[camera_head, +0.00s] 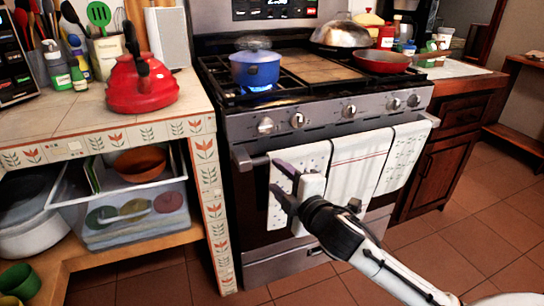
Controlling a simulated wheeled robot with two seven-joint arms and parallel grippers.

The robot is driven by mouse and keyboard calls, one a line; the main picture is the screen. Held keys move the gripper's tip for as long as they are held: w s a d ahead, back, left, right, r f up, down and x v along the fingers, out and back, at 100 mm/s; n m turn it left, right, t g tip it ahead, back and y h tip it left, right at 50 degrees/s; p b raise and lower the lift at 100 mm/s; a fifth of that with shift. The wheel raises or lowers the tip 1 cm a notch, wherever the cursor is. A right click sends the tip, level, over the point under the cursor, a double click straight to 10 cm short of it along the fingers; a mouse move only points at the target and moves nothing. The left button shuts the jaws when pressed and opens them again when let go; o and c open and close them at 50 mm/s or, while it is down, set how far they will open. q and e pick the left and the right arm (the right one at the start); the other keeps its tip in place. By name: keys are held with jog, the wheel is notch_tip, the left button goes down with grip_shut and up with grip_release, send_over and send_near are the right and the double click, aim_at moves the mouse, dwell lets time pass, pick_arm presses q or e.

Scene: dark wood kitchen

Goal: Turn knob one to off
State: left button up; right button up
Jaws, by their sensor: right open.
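The stove (320,120) has several silver knobs along its front panel. The leftmost knob (266,126) sits at the panel's left end, with a second knob (297,119) just right of it. No label on the knobs is readable. A blue pot (255,68) stands on the left front burner over a lit blue flame (260,88). My right gripper (277,178) is open and empty in front of the oven door, below the leftmost knob and apart from it. It overlaps the left towel in the picture; I cannot tell whether they touch. My left gripper is out of view.
Towels (358,170) hang on the oven handle (250,161) below the knobs. A red kettle (140,85) stands on the tiled counter at left. The floor at right is clear.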

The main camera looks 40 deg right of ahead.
jog(key=n+t+h+b, duration=0.1)
jog(key=n+h, duration=0.1)
send_near(268, 129)
jog(key=b+x, duration=0.1)
jog(key=x, duration=0.6)
jog(key=shift+w+d+f, duration=0.1)
jog(key=shift+w+d, duration=0.05)
jog(key=shift+x, duration=0.75)
jog(key=shift+c, duration=0.4)
jog(key=c, duration=0.7)
